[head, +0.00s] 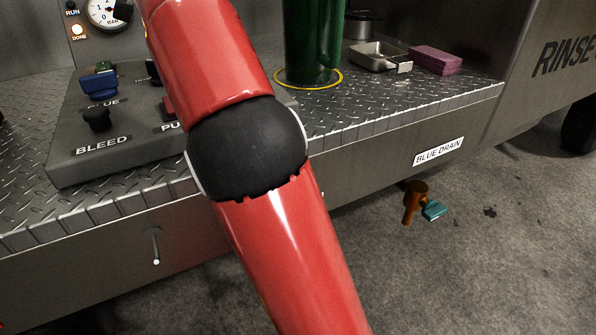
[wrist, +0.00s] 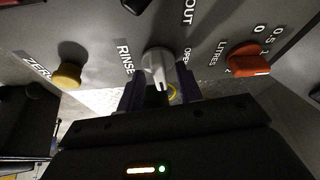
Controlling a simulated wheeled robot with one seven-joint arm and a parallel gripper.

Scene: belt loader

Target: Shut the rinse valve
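The rinse valve (wrist: 158,66) is a pale grey knob on a dark panel in the wrist view. RINSE is printed to its left and OPEN to its right. Its narrow handle points down in the picture, towards my gripper (wrist: 160,92). My two dark fingers stand apart, one on each side of the handle. A gap with a bit of yellow ring shows between the handle and the right finger; contact on the left side is unclear. In the head view my red arm crosses the middle, and neither the rinse valve nor my gripper can be seen.
Beside the valve are a yellow ZERO knob (wrist: 69,74) and a red LITRES knob (wrist: 248,60).

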